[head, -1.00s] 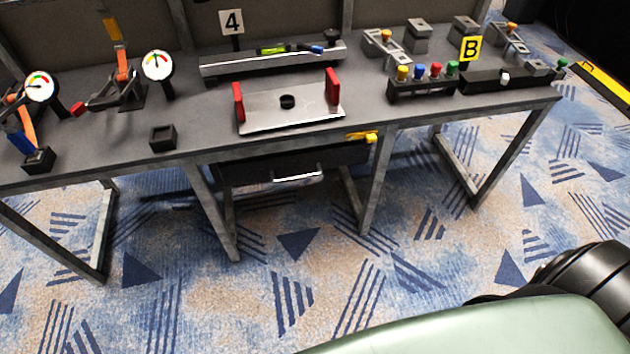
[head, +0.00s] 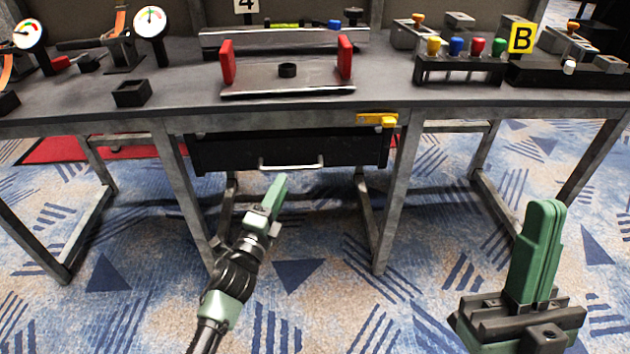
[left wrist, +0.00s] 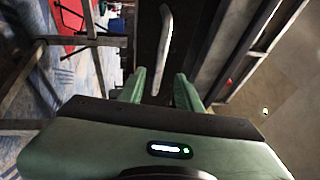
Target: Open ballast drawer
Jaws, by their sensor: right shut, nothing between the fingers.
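The black ballast drawer (head: 230,153) sits under the tabletop and looks shut. Its pale bar handle (head: 292,166) runs across the lower front. My left gripper (head: 277,186) is just below and in front of the handle in the head view. In the left wrist view its two green fingers (left wrist: 160,82) are apart, and the handle (left wrist: 166,42) lies ahead, its near end showing between them. I cannot tell whether they touch it. A yellow latch-like piece (head: 378,120) is on the table edge above the drawer's right end. My right gripper (head: 546,208) is shut and empty, at lower right.
The grey workbench (head: 180,88) carries a plate with red handles (head: 250,80), gauges (head: 150,20), a small black box (head: 131,93) and a row of coloured knobs (head: 456,47). Bench legs (head: 397,200) stand either side of the drawer. Carpet in front is clear.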

